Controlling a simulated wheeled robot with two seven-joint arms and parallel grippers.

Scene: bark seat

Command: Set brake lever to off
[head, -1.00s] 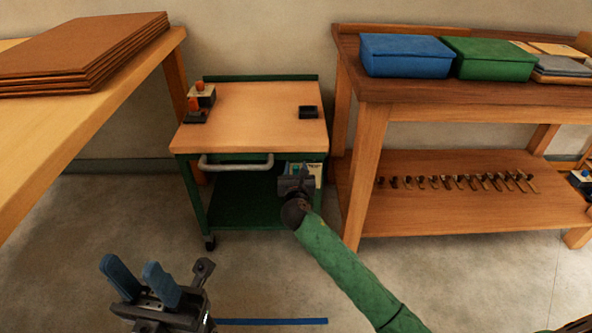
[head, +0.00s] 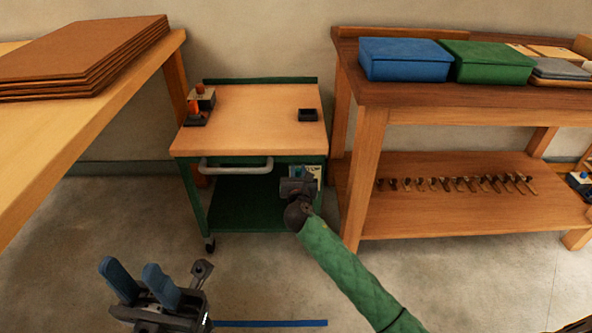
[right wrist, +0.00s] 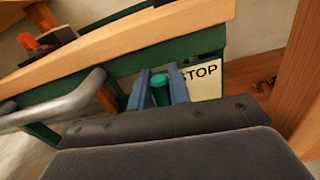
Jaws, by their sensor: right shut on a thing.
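The brake lever shows in the right wrist view as a green, rounded grip (right wrist: 160,90) on the front of the cart (head: 262,118), beside a pale label (right wrist: 203,80) reading "STOP". My right gripper (right wrist: 160,84) is shut on this grip, with one blue finger on each side. In the head view my right gripper (head: 299,172) is at the cart's front right, below the top, and its wrist hides the lever. My left gripper (head: 135,268) is open and empty, low over the floor, with its blue fingers apart.
A grey handle (head: 236,164) sticks out from the cart's front, left of the right gripper. An orange-knobbed device (head: 200,103) and a small black tray (head: 308,114) sit on the cart top. A workbench (head: 360,150) stands close on the right, a table (head: 75,130) on the left.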

